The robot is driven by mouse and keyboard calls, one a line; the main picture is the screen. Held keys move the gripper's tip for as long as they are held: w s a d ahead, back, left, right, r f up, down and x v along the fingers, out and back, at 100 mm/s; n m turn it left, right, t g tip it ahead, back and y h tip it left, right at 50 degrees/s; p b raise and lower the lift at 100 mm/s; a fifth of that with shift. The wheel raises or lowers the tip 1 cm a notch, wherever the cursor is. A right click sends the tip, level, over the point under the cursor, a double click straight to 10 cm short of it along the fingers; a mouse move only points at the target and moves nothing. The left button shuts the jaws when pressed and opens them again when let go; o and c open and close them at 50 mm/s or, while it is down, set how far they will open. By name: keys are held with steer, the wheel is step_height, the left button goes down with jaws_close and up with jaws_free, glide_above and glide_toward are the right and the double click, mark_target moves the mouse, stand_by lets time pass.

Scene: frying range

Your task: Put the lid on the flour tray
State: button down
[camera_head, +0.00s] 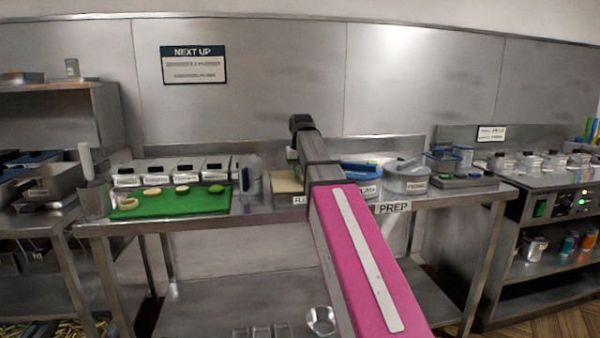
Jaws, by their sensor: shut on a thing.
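The flour tray (285,182) stands on the prep table behind my arm. Its pale contents show uncovered at its left side, and its label (300,200) is partly cut off by my arm. My arm reaches over the table from the lower right. The dark end of my arm, with a small part of my gripper (291,153), is above and behind the tray. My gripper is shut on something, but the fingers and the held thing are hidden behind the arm. I cannot make out the flour tray's lid.
A green board (170,203) with several round pieces lies left of the tray. Lidded containers (170,170) line up behind it. A grey jug (247,175) is close left of the tray. A blue-topped tray (360,175) and a round pot (407,178) stand close right.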

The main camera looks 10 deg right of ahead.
steer(key=shift+f, duration=0.1)
steer(key=c, duration=1)
jaws_free()
